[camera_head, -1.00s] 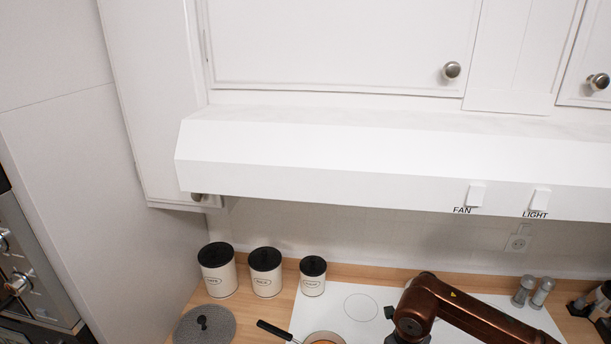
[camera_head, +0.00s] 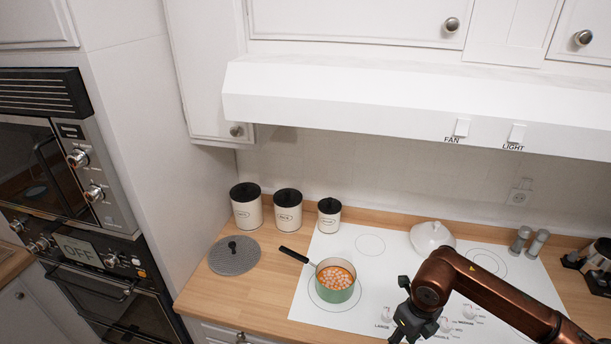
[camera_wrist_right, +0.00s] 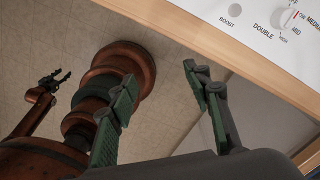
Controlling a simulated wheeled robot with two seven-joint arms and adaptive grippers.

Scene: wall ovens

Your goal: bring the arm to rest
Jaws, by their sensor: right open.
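The left arm is not in the head view.
A green pot (camera_head: 335,284) of orange food sits on the cooktop, handle to the left. A white lidded dish (camera_head: 432,240) stands behind my right arm. A grey round lid (camera_head: 234,257) and canisters (camera_head: 288,212) are on the counter. Wall ovens (camera_head: 70,200) stand left.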

